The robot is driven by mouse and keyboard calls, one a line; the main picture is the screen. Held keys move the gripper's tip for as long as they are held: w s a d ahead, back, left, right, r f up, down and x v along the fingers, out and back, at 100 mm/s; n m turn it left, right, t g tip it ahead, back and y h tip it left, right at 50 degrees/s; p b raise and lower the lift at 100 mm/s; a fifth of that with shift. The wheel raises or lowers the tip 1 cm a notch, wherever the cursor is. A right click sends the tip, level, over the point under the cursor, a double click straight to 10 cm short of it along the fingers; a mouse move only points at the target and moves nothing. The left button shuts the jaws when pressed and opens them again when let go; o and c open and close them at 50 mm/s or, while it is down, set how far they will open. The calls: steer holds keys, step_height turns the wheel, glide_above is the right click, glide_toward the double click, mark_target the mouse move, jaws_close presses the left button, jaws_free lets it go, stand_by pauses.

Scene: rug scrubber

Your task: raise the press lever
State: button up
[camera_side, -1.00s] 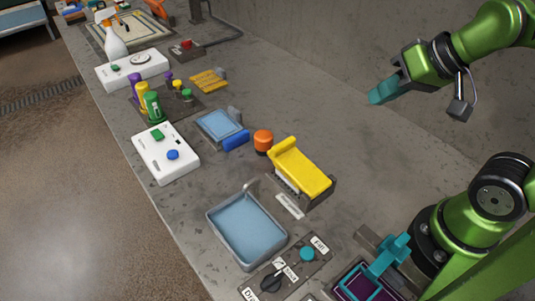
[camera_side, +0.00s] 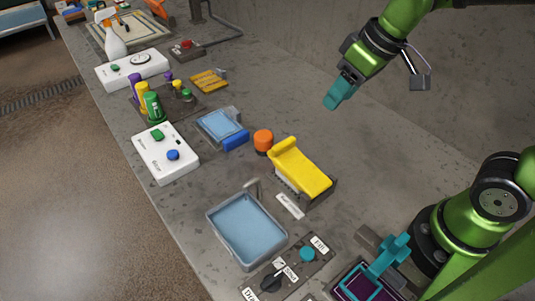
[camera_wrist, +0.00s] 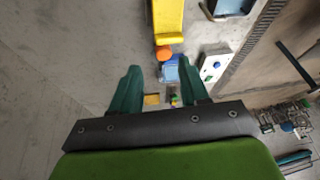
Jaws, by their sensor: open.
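The yellow press lever (camera_side: 303,168) lies low over its dark base on the worktop, right of centre in the side view. Its raised yellow end bar faces up and left. The yellow part also shows at the top of the wrist view (camera_wrist: 168,20). My gripper (camera_side: 338,95) is in the air above and behind the press, well apart from it, with its teal fingers pointing down and left. In the wrist view the two fingers (camera_wrist: 160,75) are spread with nothing between them.
An orange knob (camera_side: 263,141) stands just left of the press. A blue basin (camera_side: 247,230) lies in front of it, and a dial panel (camera_side: 288,268) nearer the camera. A blue tray (camera_side: 218,126) and a white button box (camera_side: 165,153) are further left. The worktop behind the press is clear.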

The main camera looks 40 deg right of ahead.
mark_target(284, 142)
steer(key=w+a+n+g+h, duration=0.25)
steer(key=w+a+n, duration=0.35)
steer(key=n, duration=1)
steer(key=shift+y, duration=0.35)
steer(key=w+f, duration=0.1)
steer(key=f, duration=0.4)
steer(key=w+f, duration=0.1)
steer(key=f, duration=0.4)
steer(key=w+d+f, duration=0.1)
steer(key=f, duration=0.5)
steer(key=shift+w, duration=0.1)
steer(key=shift+c, duration=0.4)
jaws_close()
steer(key=shift+r, duration=0.1)
